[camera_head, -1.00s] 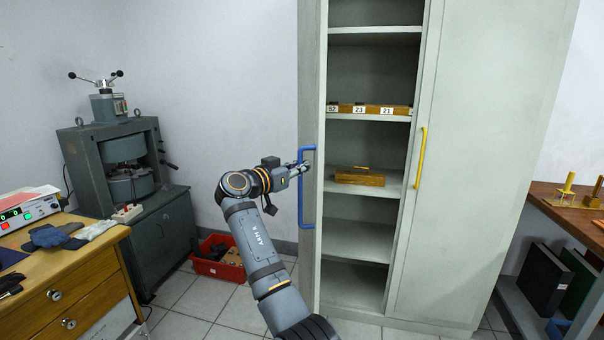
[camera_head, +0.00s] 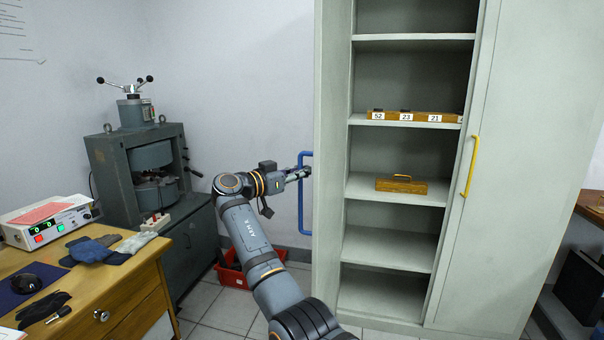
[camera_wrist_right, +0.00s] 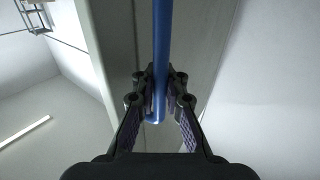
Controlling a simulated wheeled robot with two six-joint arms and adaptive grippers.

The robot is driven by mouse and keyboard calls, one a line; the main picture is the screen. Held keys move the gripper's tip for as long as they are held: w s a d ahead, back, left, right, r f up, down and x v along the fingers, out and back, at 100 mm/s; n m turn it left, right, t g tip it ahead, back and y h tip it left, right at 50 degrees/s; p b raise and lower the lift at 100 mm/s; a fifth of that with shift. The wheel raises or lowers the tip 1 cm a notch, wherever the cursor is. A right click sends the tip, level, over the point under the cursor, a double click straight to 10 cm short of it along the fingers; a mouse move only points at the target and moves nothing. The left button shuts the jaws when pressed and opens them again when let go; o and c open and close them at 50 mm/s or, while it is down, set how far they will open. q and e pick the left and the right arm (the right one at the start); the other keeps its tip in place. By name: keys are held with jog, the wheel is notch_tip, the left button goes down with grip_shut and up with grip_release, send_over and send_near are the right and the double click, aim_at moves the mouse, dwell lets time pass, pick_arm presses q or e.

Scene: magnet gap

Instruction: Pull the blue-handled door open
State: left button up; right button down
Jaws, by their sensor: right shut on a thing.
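The blue handle (camera_head: 302,200) is a tall bar on the left door of the grey-green cabinet. That door (camera_head: 331,160) stands open, swung out to the left, and the shelves behind it show. My right gripper (camera_head: 303,173) is at the upper part of the blue handle, shut on it. In the right wrist view the blue bar (camera_wrist_right: 162,50) runs between the two fingers of the gripper (camera_wrist_right: 160,95). My left gripper is not in view.
The cabinet's other door (camera_head: 510,170), with a yellow handle (camera_head: 470,166), is closed. Shelves hold a wooden box (camera_head: 401,185) and numbered blocks (camera_head: 412,116). A wooden desk (camera_head: 120,290), a grey machine (camera_head: 148,165) and a red bin (camera_head: 236,277) stand left.

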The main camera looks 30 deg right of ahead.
jog(key=shift+a+f, duration=0.15)
jog(key=shift+f, duration=0.15)
jog(key=c, duration=1.7)
grip_release()
jog(key=shift+a, duration=0.1)
jog(key=shift+c, duration=0.2)
jog(key=o, duration=0.3)
jog(key=shift+a+r, duration=0.25)
jog(key=shift+r, duration=0.05)
jog(key=shift+o, duration=0.2)
jog(key=s+a, duration=0.2)
jog(key=a, duration=0.9)
jog(key=shift+a, duration=0.2)
